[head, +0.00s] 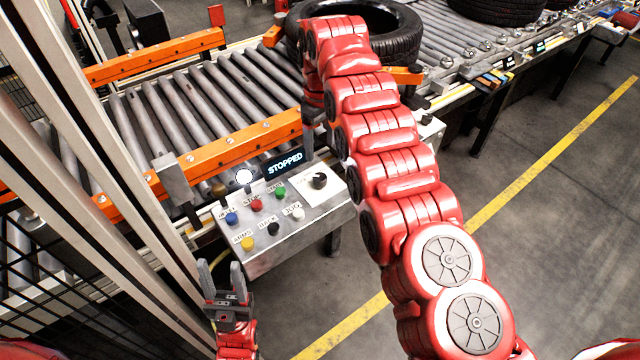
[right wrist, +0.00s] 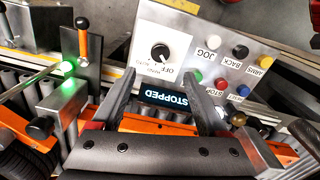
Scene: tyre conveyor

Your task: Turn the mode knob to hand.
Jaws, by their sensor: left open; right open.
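The mode knob (head: 319,181) is a black dial on a white plate at the right end of the control panel (head: 317,219). In the right wrist view the knob (right wrist: 160,52) has a white pointer mark and small OFF, HAND and AUTO labels. I cannot tell surely which label it points at. My right gripper (head: 309,140) is above the panel's back edge, mostly hidden by its own arm. In the right wrist view its fingers (right wrist: 162,88) are apart and empty, short of the knob. My left gripper (head: 237,280) is open and empty, pointing up in front of the panel.
The panel has several coloured buttons, a lit white lamp (head: 244,176) and a display (head: 284,163) reading STOPPED. Behind is a roller conveyor (head: 215,95) with orange rails and a tyre (head: 397,35). A post and mesh fence stand at left. The floor at right is clear.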

